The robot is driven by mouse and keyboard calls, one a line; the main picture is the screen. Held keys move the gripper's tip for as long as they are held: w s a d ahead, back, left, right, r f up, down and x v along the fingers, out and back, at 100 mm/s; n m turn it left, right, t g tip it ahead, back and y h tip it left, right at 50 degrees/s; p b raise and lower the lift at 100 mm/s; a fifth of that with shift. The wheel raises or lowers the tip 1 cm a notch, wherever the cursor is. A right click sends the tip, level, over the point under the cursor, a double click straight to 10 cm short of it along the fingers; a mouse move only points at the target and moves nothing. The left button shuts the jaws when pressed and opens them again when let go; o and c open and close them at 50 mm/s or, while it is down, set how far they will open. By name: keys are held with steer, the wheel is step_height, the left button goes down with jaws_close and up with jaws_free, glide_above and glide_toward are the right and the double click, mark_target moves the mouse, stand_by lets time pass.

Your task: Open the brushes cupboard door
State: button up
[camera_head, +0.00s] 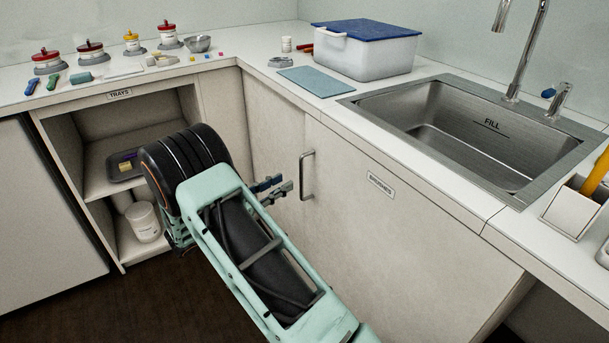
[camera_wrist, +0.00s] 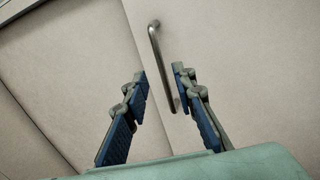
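The brushes cupboard door (camera_head: 400,235) is a pale panel under the sink counter, with a "BRUSHES" label (camera_head: 380,185). It looks shut, flush with the panel on its left. Its upright metal bar handle (camera_head: 307,176) is near the door's left edge. My gripper (camera_head: 284,187) is just left of the handle in the head view, apart from it. In the wrist view my gripper (camera_wrist: 160,80) is open and empty. The handle (camera_wrist: 160,60) shows ahead, between the fingertips in the picture, its lower end close to the right fingertip. Contact cannot be told.
An open cupboard labelled "TRAYS" (camera_head: 119,94) stands to the left, holding a dark tray (camera_head: 121,168) and a white tub (camera_head: 143,222). The counter above carries a blue-lidded bin (camera_head: 375,55), a blue mat (camera_head: 316,81) and a sink (camera_head: 455,125). Dark floor is clear below.

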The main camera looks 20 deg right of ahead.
steer(key=b+x, duration=0.1)
steer(key=x, duration=0.7)
steer(key=shift+w+d+b, duration=0.1)
steer(key=shift+d+b, duration=0.05)
steer(key=shift+b, duration=0.2)
jaws_close()
